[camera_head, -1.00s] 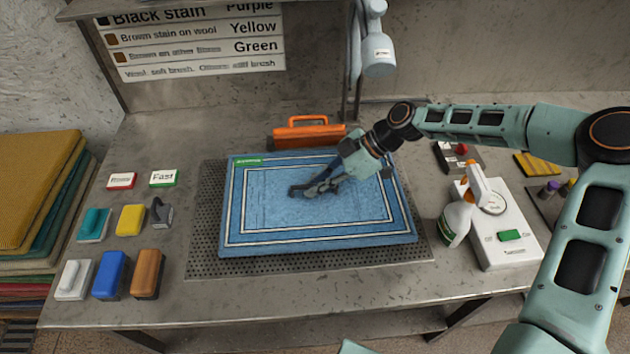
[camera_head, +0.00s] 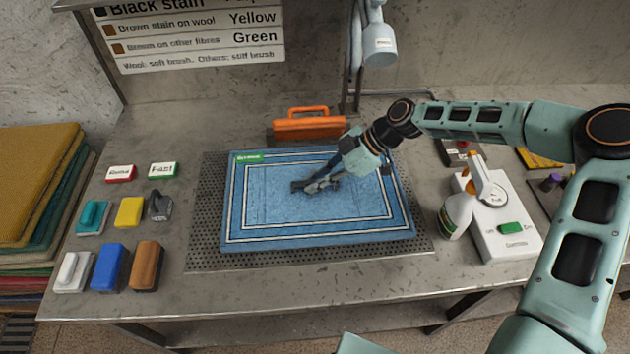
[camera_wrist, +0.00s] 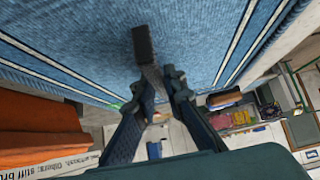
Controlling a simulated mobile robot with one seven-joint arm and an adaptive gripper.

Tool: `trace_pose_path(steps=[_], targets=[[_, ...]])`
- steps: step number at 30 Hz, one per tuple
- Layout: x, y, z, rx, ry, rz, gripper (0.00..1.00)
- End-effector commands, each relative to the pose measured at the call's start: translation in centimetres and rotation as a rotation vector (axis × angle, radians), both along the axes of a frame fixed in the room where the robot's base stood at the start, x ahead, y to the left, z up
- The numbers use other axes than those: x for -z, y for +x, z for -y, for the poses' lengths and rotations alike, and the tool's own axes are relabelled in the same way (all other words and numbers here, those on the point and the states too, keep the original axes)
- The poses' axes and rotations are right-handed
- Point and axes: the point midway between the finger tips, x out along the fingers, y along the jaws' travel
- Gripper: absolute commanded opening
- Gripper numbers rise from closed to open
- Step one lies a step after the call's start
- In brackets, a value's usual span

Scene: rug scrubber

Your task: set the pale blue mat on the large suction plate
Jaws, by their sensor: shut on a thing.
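The pale blue mat (camera_head: 300,235), with white border lines and a small green label, lies flat over the perforated metal suction plate (camera_head: 207,205). The plate shows along the mat's left, front and right sides. I cannot tell whether the mat touches the plate or is just above it. My gripper (camera_head: 310,185) reaches in from the right and is shut at the middle of the mat. In the wrist view, its fingers (camera_wrist: 160,88) close at a dark narrow piece (camera_wrist: 145,45) against the mat's blue surface (camera_wrist: 100,40).
An orange toolbox (camera_head: 308,126) stands behind the plate. Several brushes and sponges, including a blue one (camera_head: 109,267), sit at the left. A spray bottle (camera_head: 457,215) and a white device (camera_head: 500,235) stand close to the right. The table's front strip is clear.

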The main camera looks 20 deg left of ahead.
Motion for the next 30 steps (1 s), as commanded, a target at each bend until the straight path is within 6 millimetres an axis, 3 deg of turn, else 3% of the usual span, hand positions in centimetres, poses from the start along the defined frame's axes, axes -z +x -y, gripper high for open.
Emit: trace_pose_path(steps=[17, 18, 23, 30], targets=[[0.83, 0.02, -0.05, 0.001, 0.001, 0.0, 0.0], [0.76, 0.01, -0.06, 0.001, 0.001, 0.0, 0.14], [0.76, 0.01, -0.04, 0.001, 0.001, 0.0, 0.31], [0.9, -0.01, 0.05, -0.001, -0.001, 0.0, 0.31]])
